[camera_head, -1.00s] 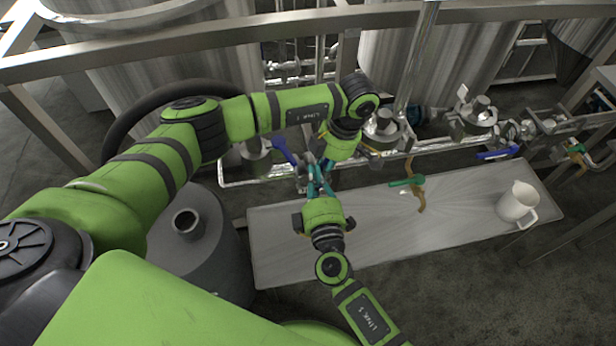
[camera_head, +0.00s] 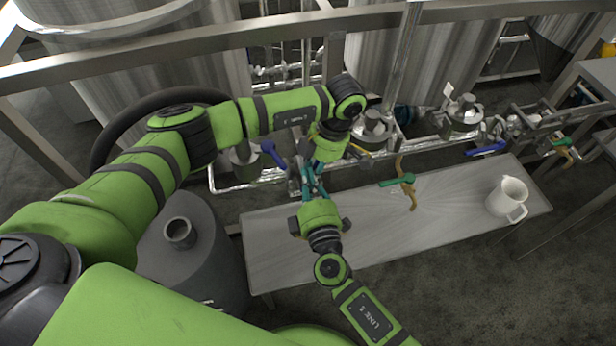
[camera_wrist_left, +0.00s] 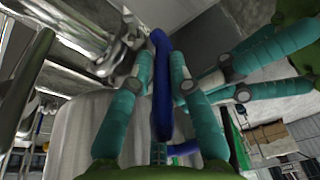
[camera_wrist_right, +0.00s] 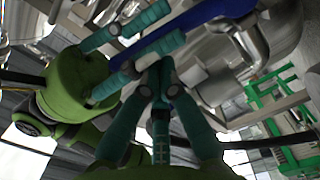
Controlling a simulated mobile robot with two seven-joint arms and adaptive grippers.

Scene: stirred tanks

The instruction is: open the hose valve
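A blue valve handle (camera_head: 273,153) sits on the pipework left of my grippers in the head view. In the left wrist view a blue handle (camera_wrist_left: 161,95) lies between the parted teal fingers of my left gripper (camera_wrist_left: 155,55). The right finger is close beside it; the left stands apart. In the right wrist view the handle (camera_wrist_right: 190,28) crosses above my right gripper (camera_wrist_right: 160,68), whose fingertips are drawn together with nothing seen between them. Both grippers meet closely in the head view: left (camera_head: 310,172), right (camera_head: 314,188). Their fingers hide the contact there.
A steel bench (camera_head: 270,255) carries a white jug (camera_head: 507,198). A brass valve with a green handle (camera_head: 397,182) and another blue handle (camera_head: 486,149) are to the right. A black hose (camera_head: 115,135) curves at left. A steel rail (camera_head: 180,50) crosses above my left arm.

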